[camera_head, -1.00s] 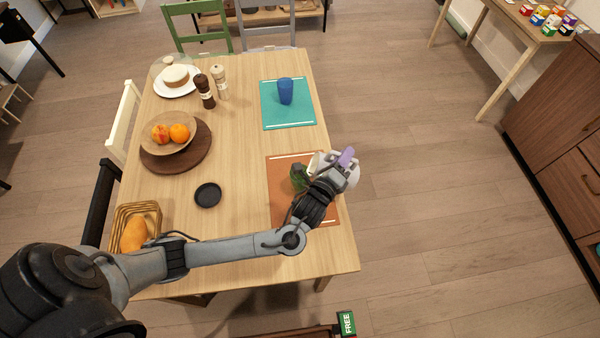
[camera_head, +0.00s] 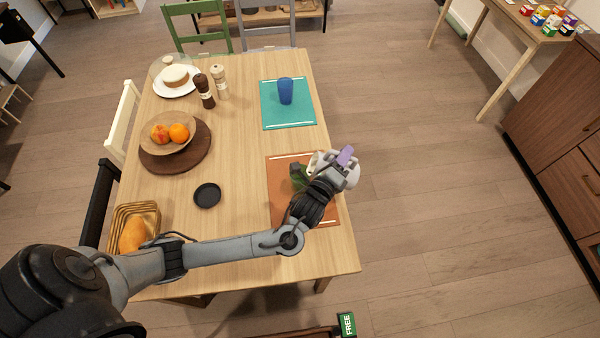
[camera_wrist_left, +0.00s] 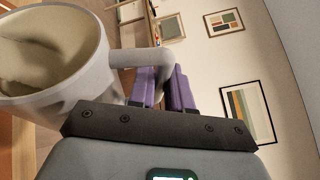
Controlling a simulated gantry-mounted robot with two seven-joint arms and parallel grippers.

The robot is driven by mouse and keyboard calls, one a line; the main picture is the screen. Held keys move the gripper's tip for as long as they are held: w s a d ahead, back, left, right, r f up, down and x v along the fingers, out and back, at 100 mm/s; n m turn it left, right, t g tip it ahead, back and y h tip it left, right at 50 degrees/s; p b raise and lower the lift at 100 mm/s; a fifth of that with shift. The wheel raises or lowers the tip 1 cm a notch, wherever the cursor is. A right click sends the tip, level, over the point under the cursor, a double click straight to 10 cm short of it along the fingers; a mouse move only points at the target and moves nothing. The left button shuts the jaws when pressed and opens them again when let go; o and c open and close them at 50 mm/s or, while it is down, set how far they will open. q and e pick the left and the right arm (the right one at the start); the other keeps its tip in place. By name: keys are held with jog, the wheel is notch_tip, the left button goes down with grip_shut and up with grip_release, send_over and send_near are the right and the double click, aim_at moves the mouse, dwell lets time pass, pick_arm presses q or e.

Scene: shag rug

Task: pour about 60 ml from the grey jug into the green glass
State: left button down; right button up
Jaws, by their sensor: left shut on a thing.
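The grey jug (camera_wrist_left: 88,65) fills the left of the left wrist view, tilted, with its open mouth showing a pale inside. My left gripper (camera_wrist_left: 165,88) has its purple fingers shut on the jug's handle. In the head view the gripper (camera_head: 345,158) is over the right edge of the orange placemat, and the jug (camera_head: 350,176) shows only in part behind it. The green glass (camera_head: 297,178) stands on the orange placemat, just left of the jug and partly hidden by my gripper. Liquid cannot be made out. My right gripper is not in view.
A blue cup (camera_head: 286,91) stands on the teal placemat (camera_head: 300,118). A black coaster (camera_head: 207,195), a fruit bowl (camera_head: 152,148) on a round board, a basket (camera_head: 150,212) and two mills (camera_head: 205,90) are on the table. The table around the coaster is clear.

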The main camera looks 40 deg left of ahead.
aim_at(351, 166)
pick_arm(q)
jog(key=shift+s+a+r+b, duration=0.1)
jog(key=shift+a+r+b, duration=0.05)
jog(key=shift+r+b, duration=0.15)
dwell(0.6)
jog(key=d+f+m+p, duration=0.1)
jog(key=p, duration=0.1)
jog(key=w+f+m+g+p, duration=0.1)
jog(key=p, duration=0.2)
jog(key=shift+w+d+f, duration=0.15)
jog(key=shift+w+d, duration=0.05)
jog(key=shift+d, duration=0.2)
jog(key=shift+d+f, duration=0.1)
jog(key=shift+f, duration=0.3)
jog(key=shift+w+d+f+m+g+p, duration=0.1)
jog(key=shift+d+f+m+g+p, duration=0.15)
jog(key=shift+m+p, duration=0.35)
jog(key=shift+w+d+f+p, duration=0.1)
jog(key=shift+w+f+p, duration=0.1)
jog(key=shift+f+p, duration=0.25)
jog(key=shift+f+m, duration=0.25)
jog(key=shift+m, duration=0.05)
jog(key=shift+d, duration=0.1)
